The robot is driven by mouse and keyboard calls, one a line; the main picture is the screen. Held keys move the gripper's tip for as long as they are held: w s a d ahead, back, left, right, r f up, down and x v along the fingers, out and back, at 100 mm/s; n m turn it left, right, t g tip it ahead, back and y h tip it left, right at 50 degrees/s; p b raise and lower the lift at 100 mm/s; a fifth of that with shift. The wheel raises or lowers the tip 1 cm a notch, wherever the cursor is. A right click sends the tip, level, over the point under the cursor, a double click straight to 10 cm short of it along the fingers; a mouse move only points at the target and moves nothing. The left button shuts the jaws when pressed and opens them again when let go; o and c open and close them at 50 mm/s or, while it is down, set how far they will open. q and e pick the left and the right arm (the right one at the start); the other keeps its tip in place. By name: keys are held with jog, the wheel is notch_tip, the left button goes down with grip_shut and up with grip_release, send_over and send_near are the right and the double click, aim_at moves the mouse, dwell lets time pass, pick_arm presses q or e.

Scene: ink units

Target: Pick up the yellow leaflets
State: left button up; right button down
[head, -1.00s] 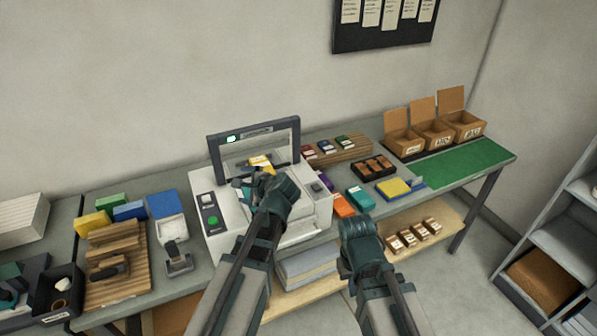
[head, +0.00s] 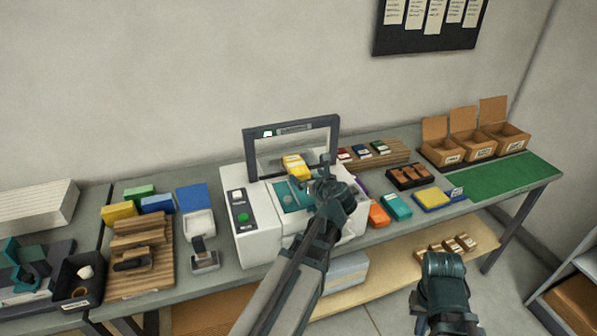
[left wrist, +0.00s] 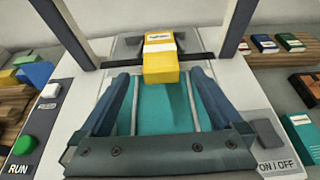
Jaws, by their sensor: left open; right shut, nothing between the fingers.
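The yellow leaflets (head: 296,167) are a bundle with a white band, lying at the back of the machine's teal bed (head: 291,197), under its upright dark frame. In the left wrist view the yellow leaflets (left wrist: 160,66) lie just beyond and between my left fingers, apart from them. My left gripper (head: 321,178) is open and empty, to the right of the leaflets in the head view. My right gripper (head: 444,268) is shut and empty, low in front of the table, well away from the leaflets.
The machine (head: 258,233) has a green button and an upright frame (head: 250,150) around the leaflets. Coloured bundles, including a teal one (head: 397,206), lie to its right. A green mat (head: 497,182) is clear. Open cardboard boxes (head: 470,147) stand behind it.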

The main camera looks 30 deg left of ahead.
aim_at(298, 168)
pick_arm(q)
jog(key=b+x, duration=0.1)
jog(key=x, duration=0.4)
jog(key=shift+a, duration=0.1)
jog(key=b+x, duration=0.2)
jog(key=x, duration=0.3)
jog(key=shift+w+f, duration=0.1)
jog(key=shift+w, duration=0.05)
jog(key=shift+c, duration=0.2)
